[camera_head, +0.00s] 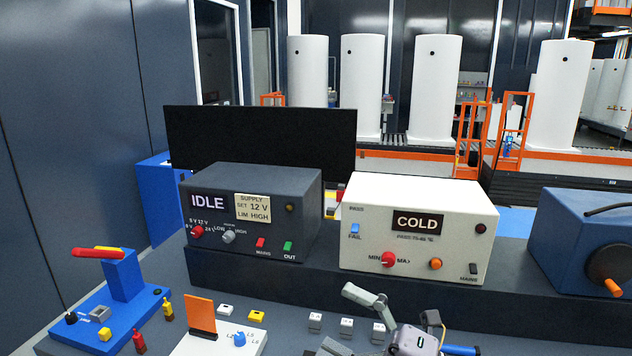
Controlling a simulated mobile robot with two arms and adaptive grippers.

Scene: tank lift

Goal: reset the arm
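My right gripper (337,320) comes in at the bottom edge, right of centre, with its grey body and one finger in clear view. That upper finger reaches up and left, and a lower grey finger shows at the bottom edge. The gripper is in front of the bench, near several small white blocks (347,326). Its lower part and the rest of the arm are cut off by the frame. My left gripper is not in view.
A dark supply box (270,202) reading IDLE, a white box (440,192) reading COLD and a blue box (570,235) with an orange-handled crank stand on a raised shelf. A blue fixture (124,280) with a red lever and a white panel (215,342) with an orange plate lie at lower left.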

